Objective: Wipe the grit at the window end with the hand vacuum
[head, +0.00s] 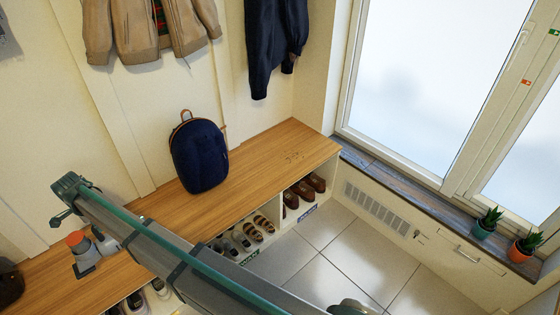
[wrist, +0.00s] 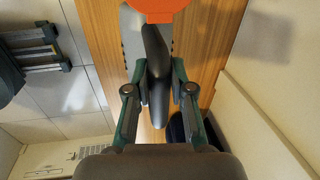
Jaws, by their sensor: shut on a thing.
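The hand vacuum (head: 76,240) stands on the wooden bench at the left in the head view, with an orange end and a grey body, partly hidden by my arm. In the wrist view its dark grey handle (wrist: 155,75) is between the fingers of my gripper (wrist: 158,92), which is shut on it. The orange part shows at the top edge of that view. My gripper itself is hidden in the head view. The grit (head: 293,156) is a small patch of dark specks on the bench near the window.
A navy backpack (head: 199,155) stands on the bench (head: 250,165) between the vacuum and the grit. Jackets hang on the wall above. Shoes fill the cubbies below. Two potted plants (head: 487,222) (head: 525,246) stand on the windowsill. Bench top around the grit is clear.

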